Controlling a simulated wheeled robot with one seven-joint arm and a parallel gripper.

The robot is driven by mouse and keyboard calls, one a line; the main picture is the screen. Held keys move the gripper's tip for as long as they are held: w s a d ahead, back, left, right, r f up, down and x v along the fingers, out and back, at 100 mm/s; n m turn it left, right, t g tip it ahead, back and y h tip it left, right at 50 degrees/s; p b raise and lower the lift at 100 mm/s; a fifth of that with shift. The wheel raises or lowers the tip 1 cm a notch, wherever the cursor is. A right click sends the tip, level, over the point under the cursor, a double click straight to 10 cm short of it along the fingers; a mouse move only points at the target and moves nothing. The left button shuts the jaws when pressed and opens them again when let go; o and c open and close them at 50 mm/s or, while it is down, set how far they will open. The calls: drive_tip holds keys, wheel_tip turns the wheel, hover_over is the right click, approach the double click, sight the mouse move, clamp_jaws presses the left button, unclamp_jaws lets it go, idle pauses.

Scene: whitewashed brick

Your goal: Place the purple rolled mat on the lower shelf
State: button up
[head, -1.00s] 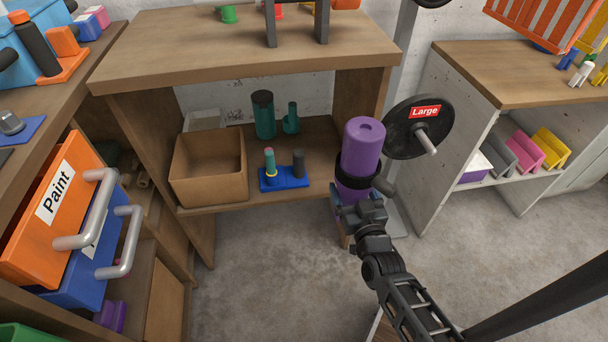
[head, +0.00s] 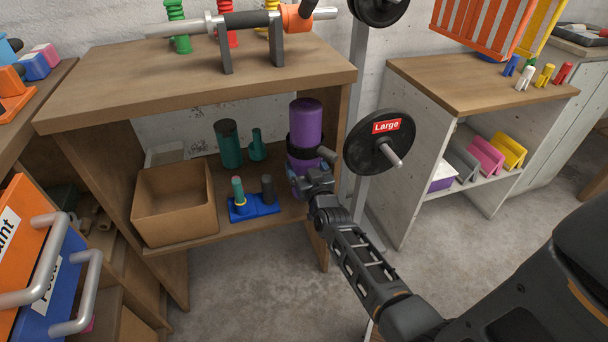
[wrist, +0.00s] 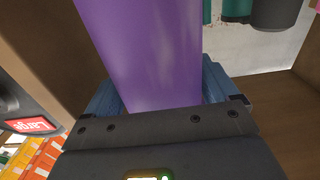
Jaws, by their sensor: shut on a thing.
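The purple rolled mat (head: 306,122) stands upright in the right part of the lower shelf space, with a dark band around its middle. My gripper (head: 300,176) is shut on it low down, and my arm reaches in from the front right. The mat also fills the middle of the wrist view (wrist: 145,55), between the blue fingers (wrist: 160,100). The lower shelf (head: 205,232) is a wooden board under the table top.
On the shelf are a cardboard box (head: 175,207), a dark green bottle (head: 229,145), a smaller teal item (head: 257,146) and a blue tray (head: 240,214) with small cylinders. A weight plate marked Large (head: 362,150) on a post stands close to the right of the mat.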

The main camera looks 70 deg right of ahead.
drive_tip(key=shift+w+d+f+b, duration=0.15)
drive_tip(key=shift+f+b, duration=0.15)
drive_tip(key=shift+f, duration=0.25)
drive_tip(key=shift+w+d+f+b, duration=0.15)
drive_tip(key=shift+f+b, duration=0.1)
drive_tip(key=shift+f, duration=0.3)
drive_tip(key=shift+w+d+f+b, duration=0.15)
drive_tip(key=shift+f+b, duration=0.15)
drive_tip(key=shift+f, duration=0.25)
drive_tip(key=shift+f, duration=0.1)
drive_tip(key=o, duration=1.2)
drive_tip(key=shift+f, duration=0.1)
drive_tip(key=shift+s, duration=0.1)
